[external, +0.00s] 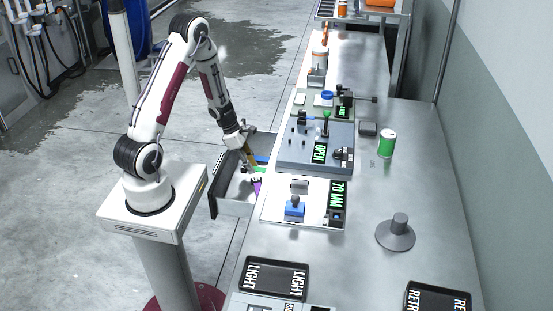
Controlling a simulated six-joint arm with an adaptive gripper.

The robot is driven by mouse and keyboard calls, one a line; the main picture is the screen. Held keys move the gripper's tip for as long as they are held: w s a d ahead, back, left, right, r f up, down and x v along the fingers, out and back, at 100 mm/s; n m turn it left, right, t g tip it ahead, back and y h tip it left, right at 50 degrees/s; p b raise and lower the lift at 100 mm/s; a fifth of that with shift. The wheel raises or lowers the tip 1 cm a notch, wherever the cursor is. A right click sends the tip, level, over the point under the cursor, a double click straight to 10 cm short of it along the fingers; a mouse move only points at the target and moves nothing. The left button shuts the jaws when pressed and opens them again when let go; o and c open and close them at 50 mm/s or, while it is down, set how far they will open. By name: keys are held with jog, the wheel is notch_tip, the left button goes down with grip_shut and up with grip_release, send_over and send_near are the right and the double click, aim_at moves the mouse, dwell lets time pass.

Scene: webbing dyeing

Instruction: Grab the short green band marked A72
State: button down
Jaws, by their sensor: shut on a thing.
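My gripper (251,164) reaches down into an open drawer (231,209) at the left side of the metal bench. It is shut on a short green band (260,170), which shows as a small green strip at the fingertips. A purple band (257,187) lies just below it in the picture, and a blue piece (262,159) shows just above. The marking A72 is too small to read. The gripper partly hides the drawer's contents, and I cannot tell whether the green band is clear of the drawer floor.
The drawer's walls surround my gripper closely. To the right on the bench stand a grey device with an OPEN display (319,153), a white plate with a 70 MM display (338,195), a green can (387,143) and a grey weight (397,232).

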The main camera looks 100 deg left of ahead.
jog(key=shift+w+d, duration=1.2)
jog(key=shift+d, duration=1.35)
jog(key=shift+w+d, duration=1.2)
jog(key=shift+d, duration=1.3)
jog(key=shift+w+d, duration=1.2)
jog(key=shift+d, duration=1.35)
